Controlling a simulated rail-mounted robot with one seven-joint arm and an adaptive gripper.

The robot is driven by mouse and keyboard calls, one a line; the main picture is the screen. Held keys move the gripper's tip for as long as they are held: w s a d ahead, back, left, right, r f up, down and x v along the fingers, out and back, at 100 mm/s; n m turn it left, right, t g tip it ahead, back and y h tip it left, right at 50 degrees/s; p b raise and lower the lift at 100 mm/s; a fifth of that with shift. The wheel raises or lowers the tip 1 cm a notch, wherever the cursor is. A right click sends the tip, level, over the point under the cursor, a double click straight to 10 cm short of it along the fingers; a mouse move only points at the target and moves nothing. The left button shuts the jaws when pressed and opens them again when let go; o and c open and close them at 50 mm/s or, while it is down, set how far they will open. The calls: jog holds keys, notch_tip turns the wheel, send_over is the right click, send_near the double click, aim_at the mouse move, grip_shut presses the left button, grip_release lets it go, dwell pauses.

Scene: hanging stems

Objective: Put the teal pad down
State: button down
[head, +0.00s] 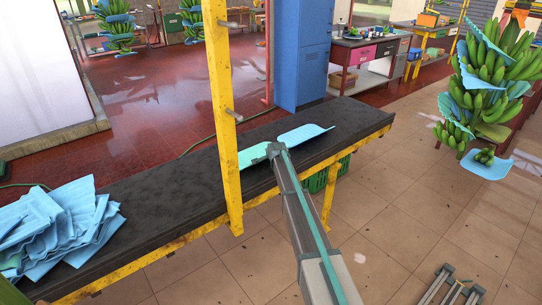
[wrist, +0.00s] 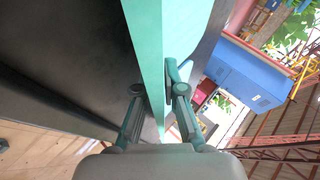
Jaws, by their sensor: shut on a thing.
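The teal pad (head: 254,156) is at the dark bench top (head: 165,185) in the head view, just left of my gripper (head: 276,150). In the wrist view the teal pad (wrist: 150,45) runs between the two fingers of my gripper (wrist: 158,92), which is shut on it. The pad stands close to edge-on there, with the dark surface beside it. I cannot tell whether the pad touches the bench top. My gripper hides part of the pad in the head view.
A light-blue pad (head: 304,134) lies on the bench right of my gripper. A heap of blue pads (head: 62,225) covers the left end. A yellow post (head: 224,110) rises at the bench's near edge. Banana stems (head: 490,75) hang at the right.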

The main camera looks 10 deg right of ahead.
jog(key=shift+f, duration=0.15)
jog(key=c, duration=1.3)
grip_release()
jog(key=shift+r, duration=0.2)
jog(key=shift+s+r, duration=0.15)
jog(key=shift+s, duration=0.15)
jog(key=b+v, duration=0.2)
jog(key=v, duration=0.9)
jog(key=shift+s+r+b, duration=0.15)
jog(key=shift+b, duration=0.15)
